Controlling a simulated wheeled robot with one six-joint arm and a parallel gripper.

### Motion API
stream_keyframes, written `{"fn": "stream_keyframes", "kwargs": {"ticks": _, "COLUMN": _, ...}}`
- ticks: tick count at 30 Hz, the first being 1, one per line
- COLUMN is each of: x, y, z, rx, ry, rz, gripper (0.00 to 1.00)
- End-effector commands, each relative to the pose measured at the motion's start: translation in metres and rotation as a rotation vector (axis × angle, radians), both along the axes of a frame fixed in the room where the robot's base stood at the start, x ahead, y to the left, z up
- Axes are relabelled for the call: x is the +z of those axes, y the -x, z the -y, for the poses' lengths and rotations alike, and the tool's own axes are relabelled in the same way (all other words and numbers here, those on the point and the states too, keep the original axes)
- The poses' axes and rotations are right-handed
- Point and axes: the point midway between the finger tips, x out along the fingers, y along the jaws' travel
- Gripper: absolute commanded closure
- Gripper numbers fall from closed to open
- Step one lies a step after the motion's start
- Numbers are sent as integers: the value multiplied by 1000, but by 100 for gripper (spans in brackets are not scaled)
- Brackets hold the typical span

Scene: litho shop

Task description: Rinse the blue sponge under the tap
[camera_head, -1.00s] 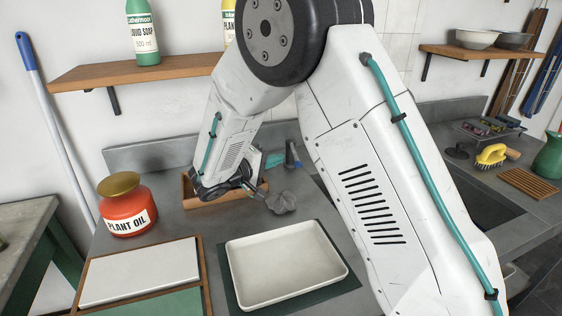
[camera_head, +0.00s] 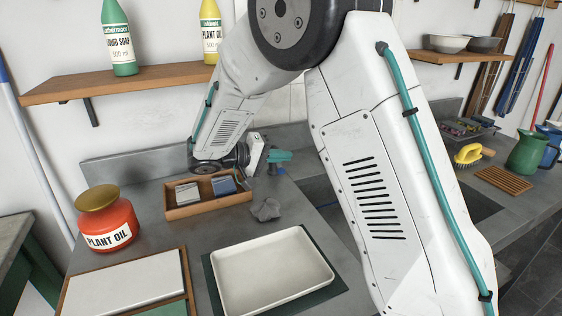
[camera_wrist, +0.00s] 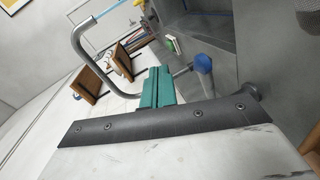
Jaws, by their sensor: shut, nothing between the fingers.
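My gripper (camera_head: 281,156) has teal fingers, shut and empty, at the back of the counter beyond the wooden box. In the wrist view the shut fingers (camera_wrist: 157,88) are beside a grey curved tap spout (camera_wrist: 84,45) and a blue knob (camera_wrist: 203,63) on a grey stem. I cannot tell whether they touch. A blue-grey block, possibly the blue sponge (camera_head: 224,186), lies in the wooden box (camera_head: 210,207) at its right side. The sink basin (camera_head: 482,207) is partly hidden by my arm. The tap is mostly hidden in the head view.
A crumpled grey rag (camera_head: 266,210) lies beyond a white tray (camera_head: 272,276). A red plant oil jar (camera_head: 106,222) stands at the left. A yellow brush (camera_head: 467,154) and green pitcher (camera_head: 527,151) are at the right. A shelf (camera_head: 130,82) hangs above the counter.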

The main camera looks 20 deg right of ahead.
Motion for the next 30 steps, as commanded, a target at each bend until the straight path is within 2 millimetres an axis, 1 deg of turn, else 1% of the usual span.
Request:
{"fn": "stream_keyframes", "kwargs": {"ticks": 1, "x": 4, "y": 6, "z": 32, "rx": -107, "ry": -61, "rz": 30, "gripper": 100}}
{"fn": "stream_keyframes", "kwargs": {"ticks": 2, "x": 5, "y": 12, "z": 46, "rx": -169, "ry": -101, "rz": 47, "gripper": 100}}
{"fn": "stream_keyframes", "kwargs": {"ticks": 3, "x": 5, "y": 19, "z": 65, "rx": -253, "ry": -156, "rz": 74, "gripper": 100}}
{"fn": "stream_keyframes", "kwargs": {"ticks": 6, "x": 5, "y": 37, "z": 103, "rx": -468, "ry": -310, "rz": 165, "gripper": 100}}
{"fn": "stream_keyframes", "kwargs": {"ticks": 9, "x": 6, "y": 52, "z": 129, "rx": -692, "ry": -482, "rz": 288, "gripper": 100}}
{"fn": "stream_keyframes", "kwargs": {"ticks": 12, "x": 11, "y": 57, "z": 144, "rx": -919, "ry": -669, "rz": 447, "gripper": 100}}
{"fn": "stream_keyframes", "kwargs": {"ticks": 14, "x": 17, "y": 54, "z": 147, "rx": -1042, "ry": -780, "rz": 544, "gripper": 100}}
{"fn": "stream_keyframes", "kwargs": {"ticks": 17, "x": 30, "y": 39, "z": 144, "rx": -1214, "ry": -949, "rz": 700, "gripper": 100}}
{"fn": "stream_keyframes", "kwargs": {"ticks": 20, "x": 43, "y": 19, "z": 131, "rx": -1337, "ry": -1091, "rz": 811, "gripper": 100}}
{"fn": "stream_keyframes", "kwargs": {"ticks": 21, "x": 48, "y": 10, "z": 123, "rx": -1372, "ry": -1137, "rz": 840, "gripper": 100}}
{"fn": "stream_keyframes", "kwargs": {"ticks": 25, "x": 54, "y": -9, "z": 104, "rx": -1456, "ry": -1230, "rz": 898, "gripper": 100}}
{"fn": "stream_keyframes", "kwargs": {"ticks": 28, "x": 54, "y": -15, "z": 99, "rx": -1489, "ry": -1255, "rz": 923, "gripper": 100}}
{"fn": "stream_keyframes", "kwargs": {"ticks": 30, "x": 49, "y": -16, "z": 99, "rx": -1494, "ry": -1249, "rz": 930, "gripper": 100}}
